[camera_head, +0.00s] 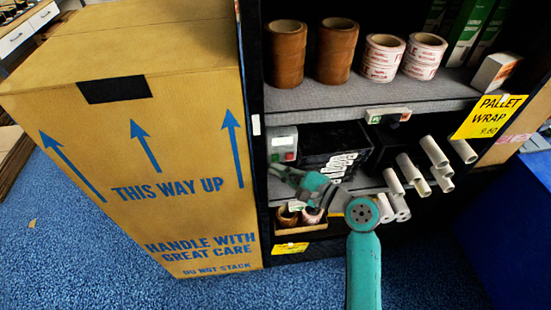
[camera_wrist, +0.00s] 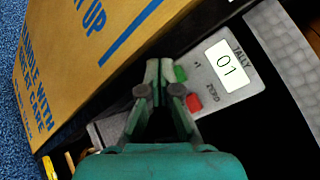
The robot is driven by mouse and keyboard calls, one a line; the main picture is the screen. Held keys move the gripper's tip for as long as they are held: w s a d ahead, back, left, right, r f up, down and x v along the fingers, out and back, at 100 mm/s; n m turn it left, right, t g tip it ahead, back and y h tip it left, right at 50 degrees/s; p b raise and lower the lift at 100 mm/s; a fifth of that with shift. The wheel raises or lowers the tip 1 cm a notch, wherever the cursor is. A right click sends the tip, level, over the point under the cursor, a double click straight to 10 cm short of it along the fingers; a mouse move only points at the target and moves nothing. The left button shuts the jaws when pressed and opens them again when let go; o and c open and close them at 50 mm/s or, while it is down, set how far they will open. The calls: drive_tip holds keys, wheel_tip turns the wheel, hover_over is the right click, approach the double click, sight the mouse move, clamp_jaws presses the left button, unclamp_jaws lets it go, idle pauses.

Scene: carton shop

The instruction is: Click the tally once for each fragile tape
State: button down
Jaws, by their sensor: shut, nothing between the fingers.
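The grey tally (camera_wrist: 237,90) shows 01 on its display in the wrist view, with a green +1 button (camera_wrist: 181,73) and a red ZERO button (camera_wrist: 194,102). In the head view the tally (camera_head: 283,139) stands on the middle shelf at the left. My gripper (camera_wrist: 160,66) is shut and empty, its tips beside the green button; I cannot tell whether they touch it. In the head view my gripper (camera_head: 274,170) is just below the tally. White tape rolls with red print stand in a left stack (camera_head: 381,60) and a right stack (camera_head: 423,58) on the upper shelf.
Brown tape stacks (camera_head: 288,55) stand left of the printed rolls. A low bin (camera_head: 300,226) below holds a brown roll and a paler roll. White tubes (camera_head: 436,153) stick out at right. A large carton (camera_head: 170,170) stands close on the left.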

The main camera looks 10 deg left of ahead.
drive_tip(key=shift+w, duration=0.15)
drive_tip(key=shift+w+a, duration=0.1)
drive_tip(key=shift+w, duration=0.15)
drive_tip(key=shift+w+a, duration=0.15)
drive_tip(key=shift+w, duration=0.3)
idle(0.7)
idle(0.4)
drive_tip(key=shift+s+d, duration=0.25)
drive_tip(key=shift+s, duration=0.6)
drive_tip(key=shift+s+d, duration=0.25)
drive_tip(key=shift+s, duration=0.55)
drive_tip(key=shift+s+d, duration=0.2)
drive_tip(key=shift+s, duration=0.6)
drive_tip(key=shift+s+d, duration=0.25)
drive_tip(key=shift+s, duration=0.55)
